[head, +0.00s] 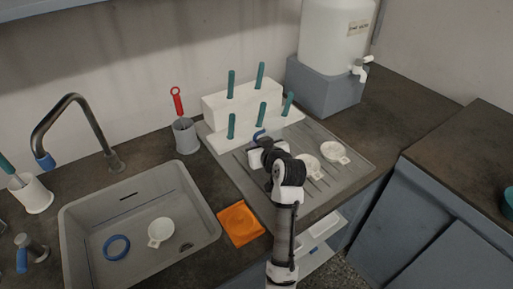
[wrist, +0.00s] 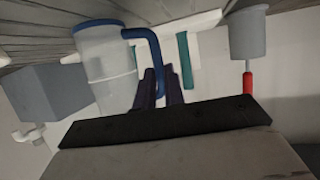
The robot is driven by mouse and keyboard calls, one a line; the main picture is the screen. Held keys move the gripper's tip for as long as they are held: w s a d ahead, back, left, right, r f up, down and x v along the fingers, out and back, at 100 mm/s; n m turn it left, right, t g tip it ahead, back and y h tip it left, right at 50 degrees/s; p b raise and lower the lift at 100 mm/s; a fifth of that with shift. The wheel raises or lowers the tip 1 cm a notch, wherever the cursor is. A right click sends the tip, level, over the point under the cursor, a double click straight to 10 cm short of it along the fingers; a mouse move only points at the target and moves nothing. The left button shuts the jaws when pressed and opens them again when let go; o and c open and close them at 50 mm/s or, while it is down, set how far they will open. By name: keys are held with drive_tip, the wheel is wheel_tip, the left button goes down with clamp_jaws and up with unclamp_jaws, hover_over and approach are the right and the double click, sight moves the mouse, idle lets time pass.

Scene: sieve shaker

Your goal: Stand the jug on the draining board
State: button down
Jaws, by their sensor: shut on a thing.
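The jug (wrist: 108,65) has a pale translucent body, a blue-edged end and a blue handle (wrist: 155,50). In the wrist view, which is upside down, my gripper (wrist: 162,78) is shut on the handle. The blue-edged end faces the board side. In the head view my gripper (head: 262,150) is over the draining board (head: 350,176), a grey ribbed panel; a bit of blue handle (head: 258,134) shows, while my arm hides most of the jug. I cannot tell whether it touches the board.
A white stepped rack (head: 230,108) with teal pegs stands at the board's back. Two white pans (head: 334,152) lie on its right part. A grey cup (head: 186,137) with a red-handled tool, an orange tray (head: 240,223), the sink (head: 90,220) and a water tank (head: 335,35) surround it.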

drive_tip(key=shift+s+d+r, duration=0.1)
drive_tip(key=shift+r, duration=0.05)
drive_tip(key=shift+f, duration=0.2)
drive_tip(key=c, duration=1.5)
unclamp_jaws()
drive_tip(key=shift+r, duration=0.1)
drive_tip(key=shift+r, duration=0.15)
drive_tip(key=b+v, duration=0.2)
drive_tip(key=v, duration=1)
